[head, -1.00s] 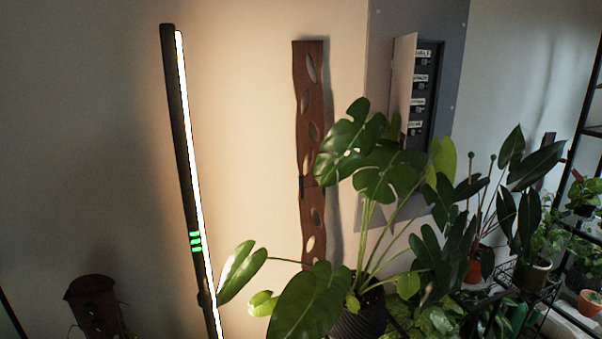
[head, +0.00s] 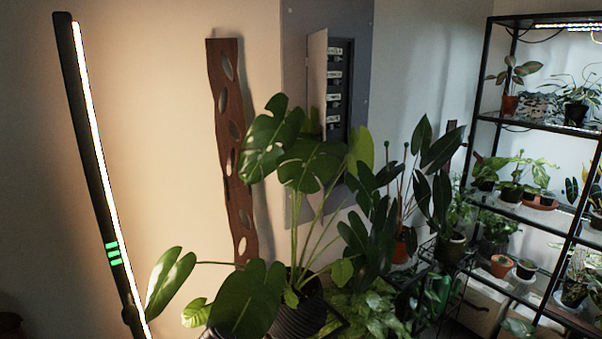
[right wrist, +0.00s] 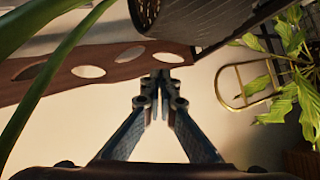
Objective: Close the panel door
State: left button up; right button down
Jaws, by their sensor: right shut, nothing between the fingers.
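The panel door (head: 317,75) stands open, swung out from the left side of the grey wall panel (head: 296,40). Behind it a dark recess shows several labelled switches (head: 334,75). Monstera leaves hide the lower part of the door and panel. In the right wrist view my right gripper (right wrist: 162,78) is shut and empty, its fingertips together, with the brown slotted wood strip and a dark ribbed pot beyond it. The door does not show in that view. Neither gripper shows in the head view.
A large monstera (head: 300,165) in a dark ribbed pot stands in front of the panel. A lit lamp bar (head: 95,170) leans at the left. The slotted wood strip (head: 232,140) is on the wall. A black plant shelf (head: 530,125) fills the right.

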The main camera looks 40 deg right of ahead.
jog(key=s+d+r+m+g+h, duration=0.1)
jog(key=s+d+r+h, duration=0.15)
jog(key=r, duration=0.85)
jog(key=s+d+r+m+h, duration=0.1)
jog(key=d+r+m+h, duration=0.15)
jog(key=r, duration=0.85)
jog(key=s+d+r+m+g+h, duration=0.1)
jog(key=d+r+h, duration=0.15)
jog(key=r, duration=0.95)
jog(key=s+p+x, duration=0.1)
jog(key=p+x, duration=0.1)
jog(key=x, duration=0.4)
jog(key=s+d+p+x, duration=0.1)
jog(key=p+x, duration=0.1)
jog(key=x, duration=0.4)
jog(key=shift+s+d+f+p, duration=0.2)
jog(key=shift+d+f+p, duration=0.1)
